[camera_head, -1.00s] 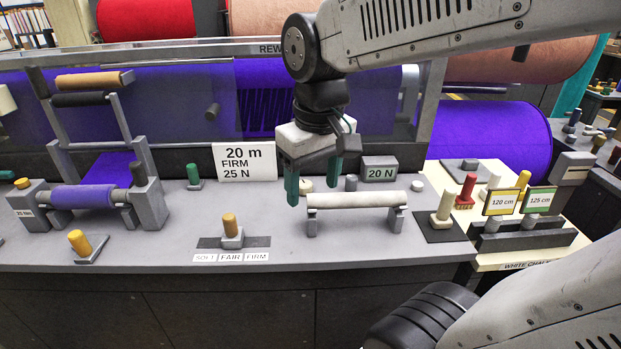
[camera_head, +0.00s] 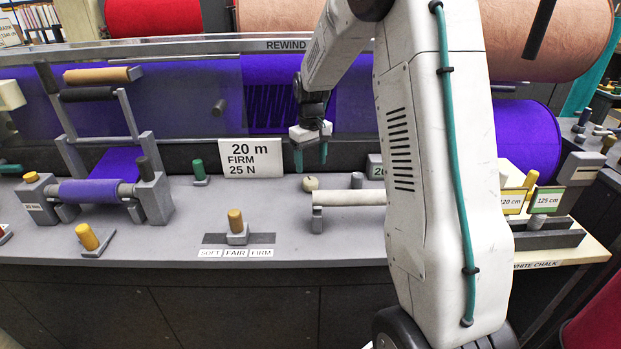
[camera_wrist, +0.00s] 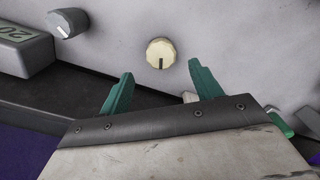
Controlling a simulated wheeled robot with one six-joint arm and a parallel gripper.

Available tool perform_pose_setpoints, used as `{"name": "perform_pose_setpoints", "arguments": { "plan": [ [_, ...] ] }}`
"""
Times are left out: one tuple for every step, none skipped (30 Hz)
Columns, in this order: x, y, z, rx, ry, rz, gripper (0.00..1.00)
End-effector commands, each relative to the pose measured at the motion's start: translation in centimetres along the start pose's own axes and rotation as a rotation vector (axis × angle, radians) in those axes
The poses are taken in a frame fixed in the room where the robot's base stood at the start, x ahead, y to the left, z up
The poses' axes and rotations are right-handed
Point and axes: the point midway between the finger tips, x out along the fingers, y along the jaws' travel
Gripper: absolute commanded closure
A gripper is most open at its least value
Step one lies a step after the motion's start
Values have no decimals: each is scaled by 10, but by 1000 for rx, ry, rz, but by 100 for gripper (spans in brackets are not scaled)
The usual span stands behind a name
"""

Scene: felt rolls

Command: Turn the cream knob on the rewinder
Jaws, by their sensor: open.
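The cream knob (camera_head: 310,183) is a small round dial on the rewinder's grey top (camera_head: 360,230), behind the pale roller. In the wrist view the cream knob (camera_wrist: 161,53) has a ribbed edge and a dark pointer line, and lies just beyond and between my fingertips. My gripper (camera_head: 311,158) has green fingers and hangs above and behind the knob, near the 20 m sign. In the wrist view my gripper (camera_wrist: 160,75) is open with nothing between its fingers. It appears apart from the knob.
A grey knob (camera_wrist: 67,22) and the grey 20 N display (camera_wrist: 22,48) are near the cream knob. The pale roller (camera_head: 349,197) lies in front of it. The 20 m sign (camera_head: 250,158) stands to its left, with a green peg (camera_head: 199,170) beyond.

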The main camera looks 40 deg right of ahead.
Motion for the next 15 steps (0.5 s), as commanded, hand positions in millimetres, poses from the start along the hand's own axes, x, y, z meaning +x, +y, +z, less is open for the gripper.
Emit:
{"name": "perform_pose_setpoints", "arguments": {
  "plan": [
    [9,-1,1,-1,-3,-1,36],
    [15,-1,1,-1,-4,-2,36],
    [22,-1,1,-1,-4,-1,36],
    [26,-1,1,-1,-3,-1,36],
    [31,-1,1,-1,-3,-1,36],
    [37,-2,1,-1,-3,-1,36],
    [42,-2,1,-1,-3,-1,36],
    [46,-2,1,-1,-4,-1,36],
    [50,-2,1,-1,-3,-1,36],
    [53,-2,1,-1,-2,-1,36],
    [55,-2,1,-1,-2,-1,36],
    [58,-1,1,-1,-2,-1,36],
    [59,-1,1,-1,-2,-1,36],
    [60,-1,1,-1,-2,-1,36],
    [61,-1,1,0,-1,0,36]
  ]
}}
